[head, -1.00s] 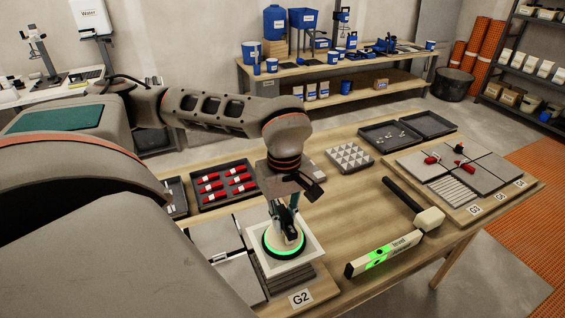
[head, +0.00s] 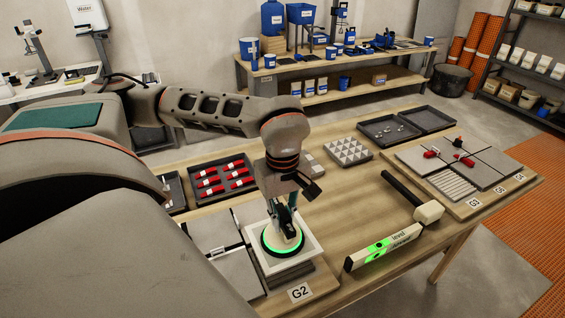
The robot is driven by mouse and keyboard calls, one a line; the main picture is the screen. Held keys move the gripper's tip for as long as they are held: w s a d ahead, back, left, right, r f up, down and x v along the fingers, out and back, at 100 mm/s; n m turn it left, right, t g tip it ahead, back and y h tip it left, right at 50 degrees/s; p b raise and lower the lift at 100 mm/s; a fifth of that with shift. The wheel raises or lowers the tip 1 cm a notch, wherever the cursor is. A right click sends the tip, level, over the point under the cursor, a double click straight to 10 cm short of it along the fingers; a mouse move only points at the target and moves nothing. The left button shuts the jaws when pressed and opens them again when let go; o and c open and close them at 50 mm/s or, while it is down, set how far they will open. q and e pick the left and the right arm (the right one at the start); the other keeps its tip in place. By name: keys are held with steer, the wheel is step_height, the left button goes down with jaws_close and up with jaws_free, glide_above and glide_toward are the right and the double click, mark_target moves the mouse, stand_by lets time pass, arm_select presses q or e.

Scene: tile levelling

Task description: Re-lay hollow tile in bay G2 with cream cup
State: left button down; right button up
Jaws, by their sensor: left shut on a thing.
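The cream cup (head: 284,238), with a glowing green ring around its base, sits on a white-edged tile (head: 309,247) in bay G2. My left gripper (head: 284,215) points down from above and is shut on the cup's top. The ribbed bed (head: 285,279) shows under the tile's front edge; whether the tile touches it everywhere I cannot tell. The G2 label (head: 299,292) lies at the board's front. A grey tile (head: 225,235) lies to the left, partly hidden by my arm. My right gripper is not in view.
A level (head: 384,248) with green lights and a mallet (head: 412,199) lie right of the bay. A tray of red clips (head: 221,196) stands behind it. The G3 board (head: 470,213) is at the right. Bare tabletop (head: 335,215) lies between.

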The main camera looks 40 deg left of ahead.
mark_target(283, 239)
arm_select(q)
steer(key=shift+f+b, duration=1.15)
steer(key=shift+f, duration=0.5)
steer(key=shift+f, duration=0.35)
steer(key=shift+f+b, duration=1.45)
steer(key=shift+f, duration=0.5)
stand_by(0.9)
steer(key=c, duration=1.9)
jaws_free()
